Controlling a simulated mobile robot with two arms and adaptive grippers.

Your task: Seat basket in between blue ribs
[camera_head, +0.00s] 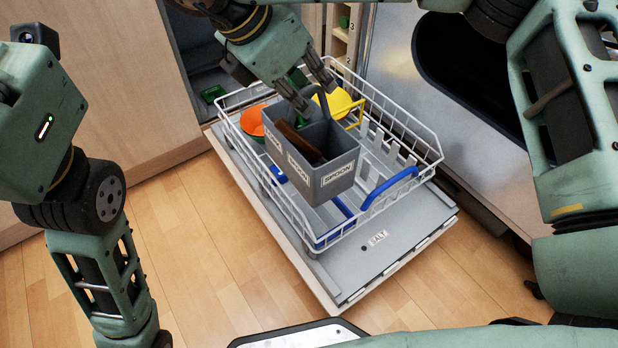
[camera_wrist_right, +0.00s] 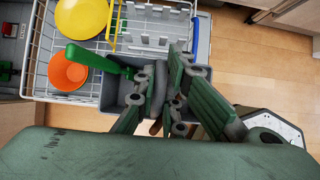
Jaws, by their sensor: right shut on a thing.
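The grey cutlery basket (camera_head: 325,180) has white labels, one reading SPOON, and holds a brown-handled item and a green-handled one. It also shows in the wrist view (camera_wrist_right: 115,95), partly behind my fingers. My right gripper (camera_head: 315,97) is shut on the basket's upright handle; its fingers show in the wrist view (camera_wrist_right: 163,88). The basket is over the white dish rack. One blue rib (camera_head: 390,188) shows to its right and another blue strip (camera_head: 335,226) below it. The basket hides part of the space between; I cannot tell whether its base touches the rack. My left gripper is out of view.
The white wire rack (camera_head: 425,150) stands on the lowered dishwasher door (camera_head: 400,232). An orange bowl (camera_head: 252,121) and a yellow dish (camera_head: 338,103) sit in it, left of and behind the basket. The rack's right side has bare tines. Wooden floor lies in front.

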